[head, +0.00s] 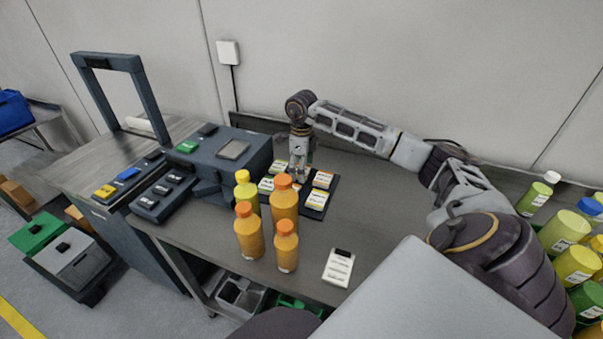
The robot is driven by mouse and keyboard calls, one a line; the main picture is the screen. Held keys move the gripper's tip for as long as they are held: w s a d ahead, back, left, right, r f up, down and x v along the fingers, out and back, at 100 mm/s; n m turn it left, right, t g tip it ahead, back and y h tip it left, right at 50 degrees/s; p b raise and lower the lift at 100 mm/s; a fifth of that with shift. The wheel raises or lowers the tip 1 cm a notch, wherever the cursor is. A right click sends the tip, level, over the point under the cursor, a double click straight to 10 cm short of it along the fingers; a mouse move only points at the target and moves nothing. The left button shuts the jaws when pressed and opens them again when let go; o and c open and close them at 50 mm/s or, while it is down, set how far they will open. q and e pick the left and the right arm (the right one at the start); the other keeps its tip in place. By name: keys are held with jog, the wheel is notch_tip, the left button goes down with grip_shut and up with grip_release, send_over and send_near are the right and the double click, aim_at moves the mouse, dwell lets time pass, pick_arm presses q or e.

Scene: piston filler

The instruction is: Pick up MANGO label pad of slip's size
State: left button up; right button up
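Several small label pads lie on a dark mat (332,191) behind the bottles. Two white pads with yellow-orange print, the upper pad (322,180) and the lower pad (316,200), lie on its right side. A green-marked pad (281,167) and another pad (266,185) lie on its left. The print is too small to read, so I cannot tell which is MANGO. A white slip (338,268) with a black top lies near the table's front edge. My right gripper (299,174) points down over the middle of the mat, between the pads; its fingertips are small and partly hidden. My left gripper is out of view.
Several orange and yellow bottles (248,232) stand just in front of the mat. A dark machine (230,158) with a control panel stands to its left. More bottles (575,263) crowd the far right. The table right of the mat is clear.

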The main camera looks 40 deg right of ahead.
dwell(0.3)
jog(key=c, duration=1.1)
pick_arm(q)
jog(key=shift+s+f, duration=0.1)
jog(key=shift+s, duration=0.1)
pick_arm(e)
jog(key=shift+r, duration=0.1)
jog(key=shift+r, duration=0.4)
notch_tip(320, 180, up, 7)
jog(key=shift+r, duration=0.2)
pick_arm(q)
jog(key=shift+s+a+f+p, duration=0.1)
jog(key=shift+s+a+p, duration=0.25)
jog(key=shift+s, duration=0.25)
pick_arm(e)
jog(key=shift+r, duration=0.9)
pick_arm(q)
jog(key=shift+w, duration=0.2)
